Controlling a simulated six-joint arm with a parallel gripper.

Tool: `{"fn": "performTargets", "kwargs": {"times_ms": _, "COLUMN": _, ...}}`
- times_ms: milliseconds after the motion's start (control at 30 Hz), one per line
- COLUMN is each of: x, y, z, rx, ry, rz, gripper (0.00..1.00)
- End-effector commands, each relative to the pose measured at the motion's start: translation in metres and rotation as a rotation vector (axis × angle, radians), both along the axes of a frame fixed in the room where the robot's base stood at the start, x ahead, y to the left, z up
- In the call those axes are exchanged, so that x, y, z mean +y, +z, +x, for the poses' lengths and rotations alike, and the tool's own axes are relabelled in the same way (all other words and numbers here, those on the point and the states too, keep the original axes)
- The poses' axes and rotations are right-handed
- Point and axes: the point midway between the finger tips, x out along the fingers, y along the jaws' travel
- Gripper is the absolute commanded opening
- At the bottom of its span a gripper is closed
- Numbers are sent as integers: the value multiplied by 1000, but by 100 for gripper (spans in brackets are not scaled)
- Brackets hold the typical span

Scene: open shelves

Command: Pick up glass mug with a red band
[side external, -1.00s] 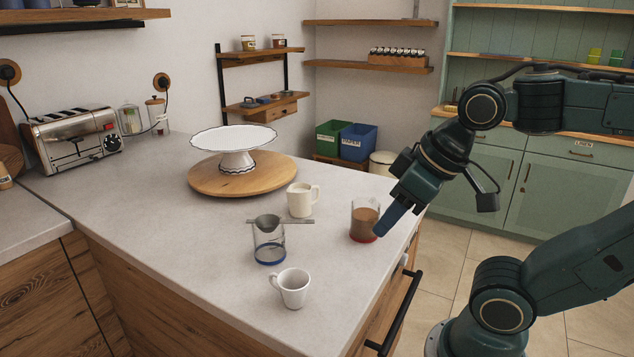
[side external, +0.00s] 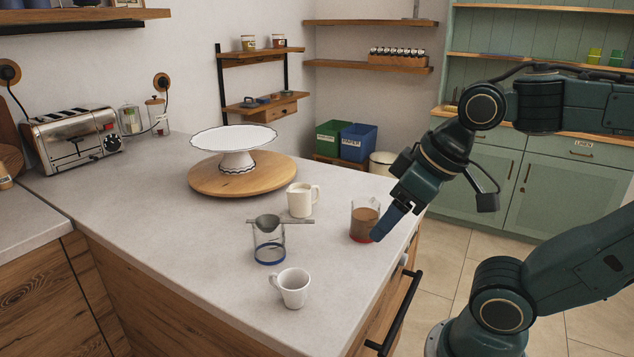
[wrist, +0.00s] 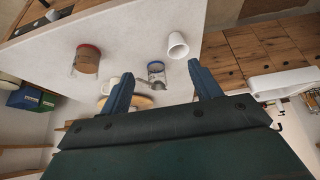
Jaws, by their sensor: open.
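The glass mug with a red band (side external: 364,221) stands upright on the counter near its right edge and holds something brown. Its red band shows low on it. In the wrist view the mug (wrist: 87,60) is at the upper left, apart from the fingers. My gripper (side external: 386,230) is just to the right of the mug in the side view, angled down towards the counter, its fingers overlapping the mug's right edge. In the wrist view the two blue fingers of my gripper (wrist: 162,80) are spread apart with nothing between their tips.
A glass with a blue band (side external: 269,247) and a strainer on top, a white cup (side external: 291,288) and a cream mug (side external: 301,201) stand left of the red-banded mug. A white cake stand (side external: 236,140) sits on a round wooden board (side external: 205,184) behind. The counter's front left is clear.

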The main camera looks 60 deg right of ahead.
Motion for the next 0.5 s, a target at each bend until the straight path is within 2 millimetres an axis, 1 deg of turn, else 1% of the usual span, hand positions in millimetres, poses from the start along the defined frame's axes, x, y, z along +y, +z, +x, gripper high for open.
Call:
{"fn": "performTargets", "kwargs": {"times_ms": 167, "x": -2, "y": 2, "z": 3, "rx": 6, "ry": -31, "rz": 11, "gripper": 63}}
{"fn": "performTargets", "kwargs": {"times_ms": 267, "x": -5, "y": 4, "z": 8, "rx": 19, "ry": -93, "rz": 35, "gripper": 63}}
{"fn": "performTargets", "kwargs": {"times_ms": 367, "x": -11, "y": 8, "z": 16, "rx": 38, "ry": -196, "rz": 73, "gripper": 63}}
{"fn": "performTargets", "kwargs": {"times_ms": 500, "x": -24, "y": 15, "z": 33, "rx": 71, "ry": -401, "rz": 145, "gripper": 63}}
